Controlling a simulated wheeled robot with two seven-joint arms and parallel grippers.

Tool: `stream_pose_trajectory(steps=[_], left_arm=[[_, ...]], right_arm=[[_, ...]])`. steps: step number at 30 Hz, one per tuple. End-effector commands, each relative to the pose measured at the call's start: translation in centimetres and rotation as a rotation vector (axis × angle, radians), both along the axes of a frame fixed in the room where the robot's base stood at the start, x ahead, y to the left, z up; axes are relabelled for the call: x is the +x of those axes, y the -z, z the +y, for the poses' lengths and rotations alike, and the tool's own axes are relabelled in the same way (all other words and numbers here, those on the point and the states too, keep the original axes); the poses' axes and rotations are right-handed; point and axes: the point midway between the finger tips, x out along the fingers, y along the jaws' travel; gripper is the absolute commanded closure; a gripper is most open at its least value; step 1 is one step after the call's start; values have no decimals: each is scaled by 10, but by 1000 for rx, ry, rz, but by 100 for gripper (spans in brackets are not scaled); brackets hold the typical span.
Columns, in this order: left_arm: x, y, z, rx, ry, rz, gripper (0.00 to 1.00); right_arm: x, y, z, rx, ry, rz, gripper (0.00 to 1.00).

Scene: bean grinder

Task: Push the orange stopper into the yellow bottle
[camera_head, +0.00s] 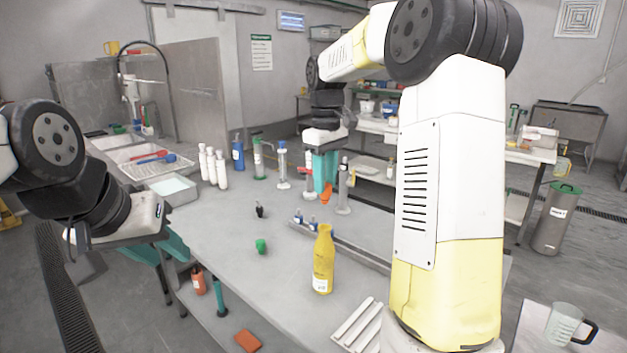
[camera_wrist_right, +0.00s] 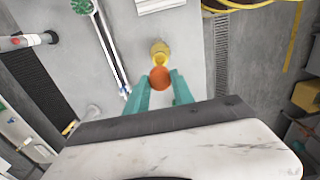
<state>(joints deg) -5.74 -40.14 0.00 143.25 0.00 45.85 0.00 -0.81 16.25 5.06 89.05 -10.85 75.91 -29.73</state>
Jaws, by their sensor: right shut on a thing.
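The yellow bottle (camera_head: 323,264) stands upright on the grey table near its front, with a white label low on its side. The wrist view shows its top (camera_wrist_right: 160,48) from above. My right gripper (camera_head: 326,184) is shut on the orange stopper (camera_head: 326,197), which sticks out below the teal fingertips. In the wrist view the stopper (camera_wrist_right: 160,78) sits between the fingertips, just below the bottle in the picture. In the head view it is above and behind the bottle, apart from it. My left gripper (camera_head: 170,250) hangs off the table's left edge, teal fingers apart and empty.
A low rail with small blue-topped items (camera_head: 305,220) runs behind the bottle. A green cap (camera_head: 261,246) and small black item (camera_head: 259,210) lie to its left. White strips (camera_head: 357,325) lie front right. White bottles (camera_head: 212,167) and cylinders stand farther back. The table's middle is mostly clear.

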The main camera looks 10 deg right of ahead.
Motion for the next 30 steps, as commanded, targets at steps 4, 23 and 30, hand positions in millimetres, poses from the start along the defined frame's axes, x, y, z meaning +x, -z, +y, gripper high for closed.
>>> stream_pose_trajectory(steps=[4,23,30], left_arm=[[0,0,0,0,0,0,64],[0,0,0,0,0,0,64],[0,0,0,0,0,0,64]], right_arm=[[0,6,0,-1,0,1,100],[0,55,0,0,1,1,100],[0,58,0,0,1,0,100]])
